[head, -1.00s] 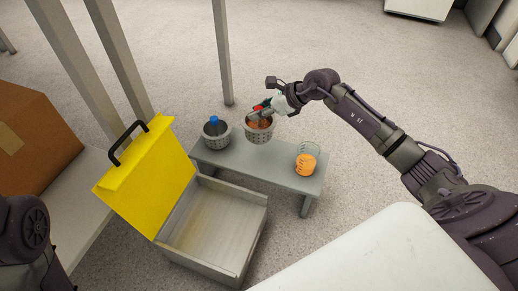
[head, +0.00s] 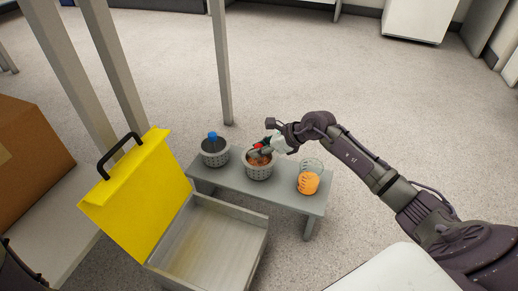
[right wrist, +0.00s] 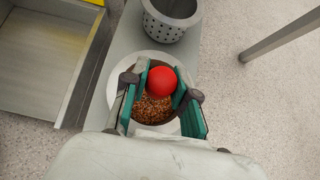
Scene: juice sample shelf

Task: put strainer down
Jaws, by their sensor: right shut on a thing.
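In the right wrist view the gripper's green pads (right wrist: 166,95) are closed in around the red knob (right wrist: 161,80), with the brown contents (right wrist: 151,109) below. A pale ring surrounds the contents; the fingers and wrist hide part of it. My left gripper is not in view.
An open grey box (head: 215,240) with a raised yellow lid (head: 140,200) is in front left.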

